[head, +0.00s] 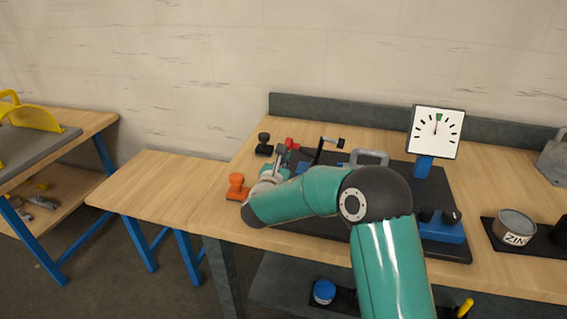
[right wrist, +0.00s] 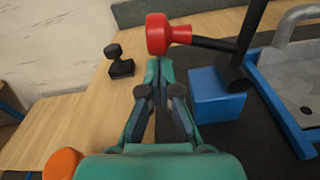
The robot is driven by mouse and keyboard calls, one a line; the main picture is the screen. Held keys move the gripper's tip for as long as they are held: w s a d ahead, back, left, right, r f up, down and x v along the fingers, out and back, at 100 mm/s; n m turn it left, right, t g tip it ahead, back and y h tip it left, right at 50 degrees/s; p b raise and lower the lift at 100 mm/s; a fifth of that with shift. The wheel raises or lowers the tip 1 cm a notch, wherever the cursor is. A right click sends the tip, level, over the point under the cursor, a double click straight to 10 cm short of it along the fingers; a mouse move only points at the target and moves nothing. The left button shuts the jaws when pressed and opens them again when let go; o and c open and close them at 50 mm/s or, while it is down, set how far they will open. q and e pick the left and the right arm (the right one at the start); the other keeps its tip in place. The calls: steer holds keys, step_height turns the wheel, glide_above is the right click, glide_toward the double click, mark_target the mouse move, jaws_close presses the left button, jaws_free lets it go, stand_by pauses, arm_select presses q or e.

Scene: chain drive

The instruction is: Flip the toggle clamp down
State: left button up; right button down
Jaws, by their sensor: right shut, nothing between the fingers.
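The toggle clamp has a red handle knob (right wrist: 160,36) on a dark bar, which runs right to a black upright arm (right wrist: 244,50) at a blue block (right wrist: 217,94). In the head view the red knob (head: 291,142) shows behind my gripper, and the black arm (head: 322,150) stands raised with its end bent right. My right gripper (head: 281,151) is shut and empty; in the right wrist view its fingertips (right wrist: 159,66) are just below the red knob in the picture. I cannot tell whether they touch it. My left gripper is not in view.
An orange knob (head: 236,185) and a black knob (head: 264,146) stand left of the dark board (head: 436,190). A grey handle (head: 370,157), a dial gauge (head: 436,132) and a blue box with black knobs (head: 440,229) are further right. A tin (head: 514,232) is at the right.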

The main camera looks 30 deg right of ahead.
mark_target(323, 143)
steer(key=shift+d, duration=0.1)
steer(key=shift+s+b, duration=0.1)
steer(key=shift+b, duration=0.45)
steer(key=s+d+r+m+b, duration=0.1)
steer(key=m+b, duration=0.3)
steer(key=b, duration=0.4)
steer(key=s+d+r+m+t+b, duration=0.1)
steer(key=s+d+r+m+b, duration=0.1)
steer(key=m+b, duration=0.3)
steer(key=s+d+r+m+b, duration=0.1)
steer(key=m+b, duration=0.4)
steer(key=b, duration=0.8)
steer(key=shift+s+d+r, duration=0.2)
steer(key=shift+s+d, duration=0.25)
steer(key=shift+s, duration=0.25)
steer(key=shift+s+d+r, duration=0.2)
steer(key=shift+s+d, duration=0.2)
steer(key=shift+s, duration=0.3)
steer(key=shift+s+d+r+m+t+b, duration=0.15)
steer(key=shift+s+d+m+t+b, duration=0.2)
steer(key=shift+m+b, duration=0.6)
